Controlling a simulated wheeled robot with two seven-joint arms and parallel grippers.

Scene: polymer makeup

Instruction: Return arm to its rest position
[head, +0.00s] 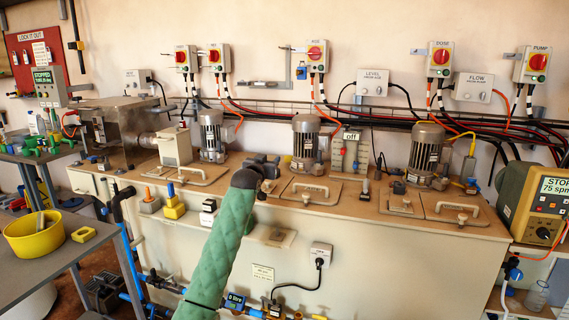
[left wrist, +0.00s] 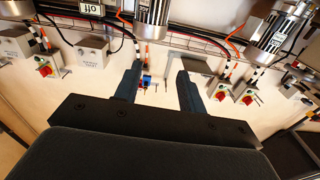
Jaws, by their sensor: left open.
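My left arm (head: 220,250), in a green sleeve, reaches up from the bottom middle of the head view. My left gripper (head: 265,163) is at its far end, over the front part of the wooden bench top, partly hidden by the wrist. In the left wrist view my left gripper (left wrist: 156,85) shows two dark fingers spread apart with nothing between them. They point toward the wall, which appears upside down there. My right gripper is in neither view.
The bench top (head: 330,198) carries several grey motors, such as one motor (head: 306,140), and raised handles. Red switches (head: 317,54) line the wall. A yellow bowl (head: 35,236) stands on a grey table at left. A stroke-display machine (head: 535,200) stands at right.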

